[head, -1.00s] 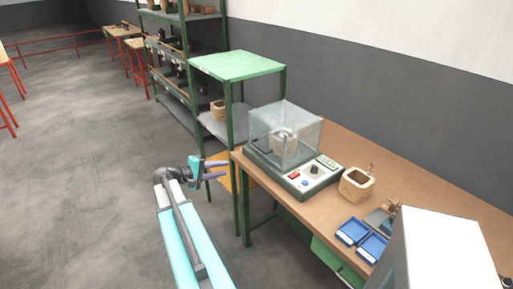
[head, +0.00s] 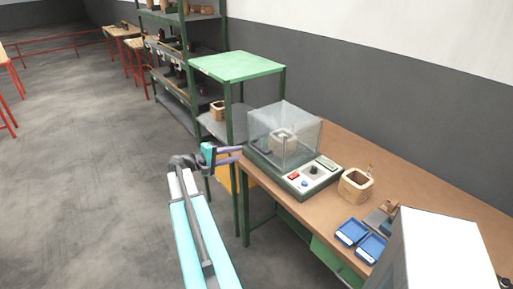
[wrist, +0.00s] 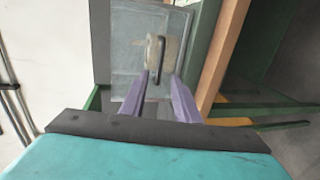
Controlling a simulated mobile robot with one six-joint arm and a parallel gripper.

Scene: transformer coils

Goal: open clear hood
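The clear hood (head: 302,125) is a transparent box, sitting down over a pale coil (head: 282,142) on a green machine with a control panel (head: 312,177). In the wrist view the hood (wrist: 125,50) shows ahead with a dark bar handle (wrist: 158,55) on its face. My gripper (head: 241,154) is at the table's left edge, left of the hood, with its fingers pointing towards it. In the wrist view my purple fingers (wrist: 160,92) are apart and empty, and the handle lines up with the gap between them. Whether the tips reach the handle is hard to tell.
A wooden box-like coil (head: 356,185) and blue trays (head: 361,240) are on the brown table (head: 400,182) to the right. A green stand (head: 237,66) rises behind my gripper, close to the table.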

